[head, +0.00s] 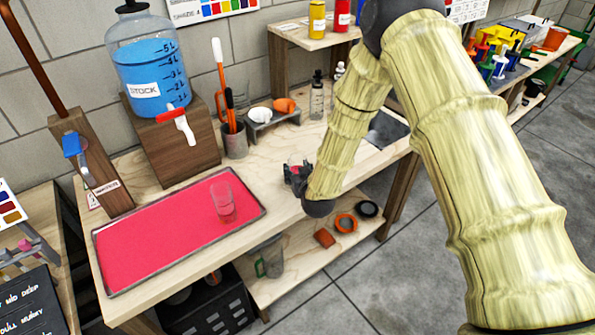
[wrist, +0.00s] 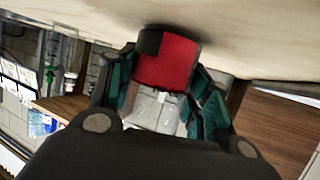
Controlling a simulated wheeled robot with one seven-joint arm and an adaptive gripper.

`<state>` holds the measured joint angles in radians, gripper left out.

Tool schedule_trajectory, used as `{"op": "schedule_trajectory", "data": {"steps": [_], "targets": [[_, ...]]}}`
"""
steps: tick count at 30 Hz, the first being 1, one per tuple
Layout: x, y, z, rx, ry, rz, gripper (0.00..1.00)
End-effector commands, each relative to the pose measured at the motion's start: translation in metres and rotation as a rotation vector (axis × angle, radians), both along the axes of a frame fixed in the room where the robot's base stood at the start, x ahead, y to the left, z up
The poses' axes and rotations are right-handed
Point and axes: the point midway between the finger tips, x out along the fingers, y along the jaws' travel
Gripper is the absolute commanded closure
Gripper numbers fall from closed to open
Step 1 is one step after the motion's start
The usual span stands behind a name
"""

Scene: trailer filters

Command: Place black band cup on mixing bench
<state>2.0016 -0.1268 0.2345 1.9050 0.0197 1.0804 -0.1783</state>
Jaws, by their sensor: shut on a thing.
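In the wrist view my gripper (wrist: 162,105) is shut on a cup (wrist: 168,62). The cup shows a red area with a black patch at one side, and a clear part lies between the fingers. I cannot tell whether the black runs all the way round. Only a small clear and reddish bit of this cup shows in the head view.
A red tray (head: 150,243) covers the bench's front left, and a clear cup (head: 223,203) stands on it. A blue stock jug (head: 148,62) on a wooden block, a tool pot (head: 234,145) and a small stand (head: 272,122) line the back. Bare wood shows between tray and stand.

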Motion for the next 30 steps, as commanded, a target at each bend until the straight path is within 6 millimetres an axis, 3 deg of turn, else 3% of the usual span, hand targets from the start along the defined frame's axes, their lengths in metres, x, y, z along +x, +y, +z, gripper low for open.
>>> {"op": "schedule_trajectory", "data": {"steps": [3,4,7,20,30], "targets": [[0.000,0.000,-0.003,0.000,0.000,0.000,0.81],[0.000,0.000,-0.002,0.000,0.000,0.000,0.45],[0.000,0.000,-0.002,0.000,0.000,0.000,0.29],[0.000,0.000,0.002,0.000,0.000,0.000,0.29],[-0.049,-0.013,0.020,-0.001,0.000,0.001,0.29]]}}
